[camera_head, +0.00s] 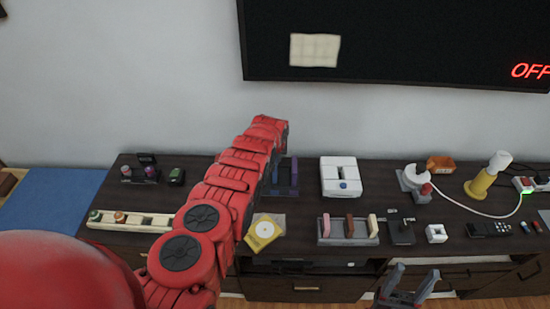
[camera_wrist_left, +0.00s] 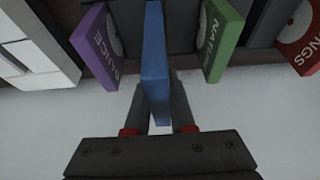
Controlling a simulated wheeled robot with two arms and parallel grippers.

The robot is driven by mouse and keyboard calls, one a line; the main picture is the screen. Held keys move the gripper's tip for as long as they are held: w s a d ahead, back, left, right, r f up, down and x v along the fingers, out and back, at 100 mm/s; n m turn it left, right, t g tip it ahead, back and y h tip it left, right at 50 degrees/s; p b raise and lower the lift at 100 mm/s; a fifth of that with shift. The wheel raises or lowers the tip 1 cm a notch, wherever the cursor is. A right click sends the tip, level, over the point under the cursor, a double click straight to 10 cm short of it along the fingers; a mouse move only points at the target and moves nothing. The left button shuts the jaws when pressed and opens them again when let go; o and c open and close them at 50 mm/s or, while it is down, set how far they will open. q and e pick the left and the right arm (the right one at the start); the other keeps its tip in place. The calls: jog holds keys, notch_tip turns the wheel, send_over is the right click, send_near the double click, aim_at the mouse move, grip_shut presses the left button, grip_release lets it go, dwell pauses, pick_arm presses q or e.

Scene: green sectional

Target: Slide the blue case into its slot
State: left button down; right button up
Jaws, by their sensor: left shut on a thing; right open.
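The blue case (camera_wrist_left: 154,45) stands on edge in the left wrist view, between a purple case (camera_wrist_left: 97,45) and a green case (camera_wrist_left: 220,40). My left gripper (camera_wrist_left: 158,85) is shut on its near end, one finger on each side. The dark rack (camera_wrist_left: 182,40) lies beyond; how deep the blue case sits in it is hidden. In the head view my red left arm reaches to the rack (camera_head: 284,192) and covers much of it; the purple case (camera_head: 294,172) shows at its right. My right gripper (camera_head: 408,280) is open and empty at the cabinet's front edge.
A white console (camera_head: 341,177) stands right of the rack. A yellow disc case (camera_head: 263,232) lies in front, beside a tray of several coloured pieces (camera_head: 325,232). A red case (camera_wrist_left: 300,40) stands past the green one. A joystick, lamp and cable fill the right.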

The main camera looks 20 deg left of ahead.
pick_arm(q)
jog(key=shift+f+b, duration=2.75)
jog(key=shift+f, duration=0.05)
jog(key=c, duration=0.7)
grip_release()
